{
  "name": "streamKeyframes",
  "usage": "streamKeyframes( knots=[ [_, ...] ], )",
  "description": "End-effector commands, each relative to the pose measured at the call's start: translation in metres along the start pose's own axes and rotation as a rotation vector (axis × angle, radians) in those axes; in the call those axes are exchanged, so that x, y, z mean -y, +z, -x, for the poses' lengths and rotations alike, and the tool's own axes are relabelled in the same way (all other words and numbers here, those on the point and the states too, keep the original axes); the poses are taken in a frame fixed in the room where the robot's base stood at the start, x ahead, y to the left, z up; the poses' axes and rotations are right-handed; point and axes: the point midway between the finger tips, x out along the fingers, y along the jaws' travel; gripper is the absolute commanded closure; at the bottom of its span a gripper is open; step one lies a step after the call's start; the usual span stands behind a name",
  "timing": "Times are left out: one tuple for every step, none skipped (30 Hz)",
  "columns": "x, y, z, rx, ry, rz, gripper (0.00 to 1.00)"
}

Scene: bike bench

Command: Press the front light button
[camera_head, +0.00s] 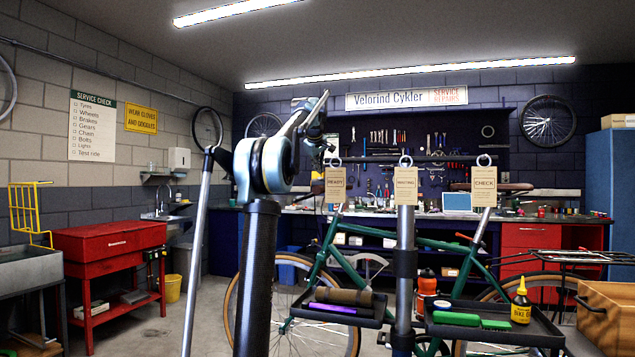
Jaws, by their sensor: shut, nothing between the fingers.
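A green bicycle (440,245) hangs on a repair stand with its front end toward the left. Its front wheel (236,318) is partly behind my arm. I cannot make out the front light or its button; the handlebar area is small, cluttered and partly hidden by a hanging "READY" tag (336,184) and my arm. My gripper (319,141) is small and dark at the far end of my raised arm, shut and empty, just above and left of that tag. Its fingertips are hard to tell, and I see no clear contact with anything.
The stand post (404,265) carries a left tray (343,318) with a purple item and a right tray (490,335) with green items and a yellow bottle (521,303). "WAITING" (405,187) and "CHECK" (485,186) tags hang nearby.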

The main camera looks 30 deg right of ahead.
Motion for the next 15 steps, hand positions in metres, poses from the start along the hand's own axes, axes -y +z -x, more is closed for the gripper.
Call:
streamKeyframes(
  knots=[
    [0.000, 0.000, 0.000, 0.000, 0.000, 0.000, 1.00],
    [0.000, 0.000, 0.000, 0.000, 0.000, 0.000, 1.00],
    [0.000, 0.000, 0.000, 0.000, 0.000, 0.000, 1.00],
    [0.000, 0.000, 0.000, 0.000, 0.000, 0.000, 1.00],
    [0.000, 0.000, 0.000, 0.000, 0.000, 0.000, 1.00],
    [0.000, 0.000, 0.000, 0.000, 0.000, 0.000, 1.00],
    [0.000, 0.000, 0.000, 0.000, 0.000, 0.000, 1.00],
    [0.000, 0.000, 0.001, 0.000, 0.000, 0.000, 1.00],
    [-0.001, -0.001, 0.002, 0.000, 0.000, 0.000, 1.00],
    [-0.002, -0.002, 0.003, 0.000, 0.000, 0.000, 1.00],
    [-0.003, -0.003, 0.004, 0.000, 0.000, 0.000, 1.00],
    [-0.005, -0.005, 0.006, 0.000, 0.000, 0.000, 1.00],
    [-0.006, -0.006, 0.007, 0.000, 0.000, 0.000, 1.00],
    [-0.007, -0.007, 0.009, 0.000, 0.000, 0.000, 1.00],
    [-0.009, -0.009, 0.012, 0.000, 0.000, 0.000, 1.00]
  ],
)
